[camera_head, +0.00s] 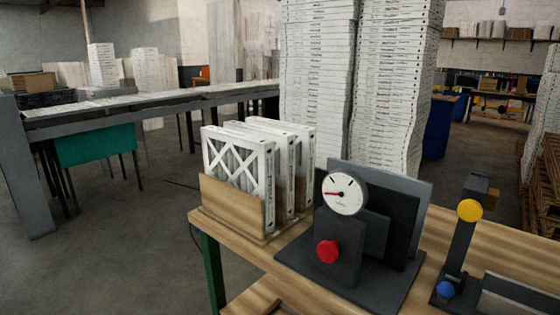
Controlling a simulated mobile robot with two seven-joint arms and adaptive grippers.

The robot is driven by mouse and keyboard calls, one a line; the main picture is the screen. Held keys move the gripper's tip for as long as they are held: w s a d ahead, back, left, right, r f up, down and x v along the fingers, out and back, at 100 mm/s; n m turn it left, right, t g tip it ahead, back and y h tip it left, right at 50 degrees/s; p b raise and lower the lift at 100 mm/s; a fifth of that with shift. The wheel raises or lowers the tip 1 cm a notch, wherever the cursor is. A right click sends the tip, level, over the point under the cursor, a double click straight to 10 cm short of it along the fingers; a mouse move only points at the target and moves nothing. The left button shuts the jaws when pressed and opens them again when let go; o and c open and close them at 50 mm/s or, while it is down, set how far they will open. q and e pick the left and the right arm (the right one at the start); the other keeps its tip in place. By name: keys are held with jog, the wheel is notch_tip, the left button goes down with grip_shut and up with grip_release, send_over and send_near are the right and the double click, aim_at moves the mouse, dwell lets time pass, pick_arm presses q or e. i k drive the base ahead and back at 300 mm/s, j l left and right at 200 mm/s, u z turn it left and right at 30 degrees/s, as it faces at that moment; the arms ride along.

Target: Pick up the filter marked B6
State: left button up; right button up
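Several white-framed pleated filters stand upright side by side in a wooden holder (232,204) at the left end of the wooden workbench. The front filter (238,163) shows its X-braced face; the others (302,150) stand behind it to the right. Small marks show on the frame edges, but they are too small to read, so I cannot tell which filter is B6. Neither of my grippers is in view.
A dark device with a round gauge (344,193) and red button (327,252) stands right of the holder. A post with yellow and blue knobs (469,211) is farther right. Tall white stacks (391,90) rise behind. A long grey table (150,107) is at left; floor before it is clear.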

aim_at(245, 162)
jog(key=u, duration=0.5)
jog(key=i+j+u, duration=0.2)
jog(key=i+u, duration=0.25)
jog(key=i+j+u, duration=0.1)
jog(key=i+u, duration=0.2)
jog(key=u, duration=0.15)
jog(key=i+u, duration=0.1)
jog(key=i, duration=1.5)
jog(key=i+l+z, duration=0.1)
jog(key=i+z, duration=0.25)
jog(key=i, duration=0.2)
jog(key=i+j+z, duration=0.1)
jog(key=i+z, duration=0.2)
jog(key=i, duration=0.25)
jog(key=i+j+z, duration=0.2)
jog(key=i+z, duration=0.15)
jog(key=i, duration=0.2)
jog(key=z, duration=0.45)
jog(key=i+z, duration=0.15)
jog(key=z, duration=0.3)
jog(key=j+z, duration=0.15)
jog(key=z, duration=0.3)
jog(key=i+z, duration=0.1)
jog(key=z, duration=0.35)
